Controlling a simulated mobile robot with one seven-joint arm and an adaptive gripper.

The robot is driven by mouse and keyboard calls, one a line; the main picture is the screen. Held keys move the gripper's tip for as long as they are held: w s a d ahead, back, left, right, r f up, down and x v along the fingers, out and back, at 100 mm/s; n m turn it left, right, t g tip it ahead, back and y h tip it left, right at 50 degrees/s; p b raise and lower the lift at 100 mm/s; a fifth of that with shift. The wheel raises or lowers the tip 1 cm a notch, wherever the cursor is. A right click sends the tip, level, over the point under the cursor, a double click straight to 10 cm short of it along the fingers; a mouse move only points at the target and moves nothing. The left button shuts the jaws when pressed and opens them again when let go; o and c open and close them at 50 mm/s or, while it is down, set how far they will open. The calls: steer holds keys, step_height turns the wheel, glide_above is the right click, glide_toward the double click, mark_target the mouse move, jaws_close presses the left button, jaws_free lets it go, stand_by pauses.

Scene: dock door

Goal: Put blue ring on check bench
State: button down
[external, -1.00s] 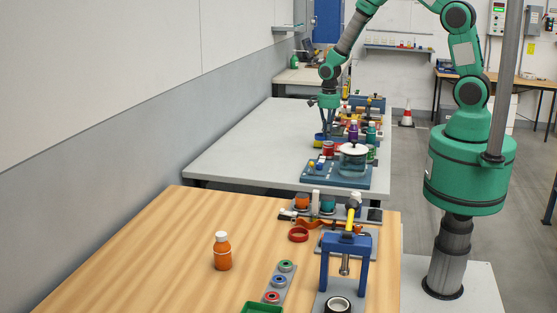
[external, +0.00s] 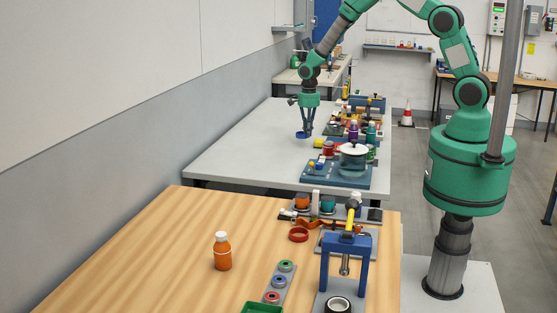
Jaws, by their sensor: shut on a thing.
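My gripper (external: 305,131) is shut on the blue ring (external: 302,135), a small blue piece at its fingertips. It holds the ring above or close to the bare top of the grey bench (external: 250,145), left of the row of items there. At this size I cannot tell whether the ring touches the bench top. No label shows which bench is the check bench.
A blue tray with a glass pot (external: 353,160) stands at the grey bench's near right. Purple (external: 353,131) and teal bottles stand behind it. The grey bench's left side is clear.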

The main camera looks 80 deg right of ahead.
glide_above(296, 145)
steer(key=shift+w+d+f, duration=0.15)
steer(key=shift+d+f, duration=0.05)
steer(key=shift+f, duration=0.15)
steer(key=shift+f, duration=0.1)
steer(key=shift+f, duration=1.6)
steer(key=shift+f, duration=0.1)
steer(key=c, duration=1.9)
jaws_free()
steer(key=shift+c, duration=0.2)
step_height(296, 145, up, 12)
steer(key=shift+r, duration=0.1)
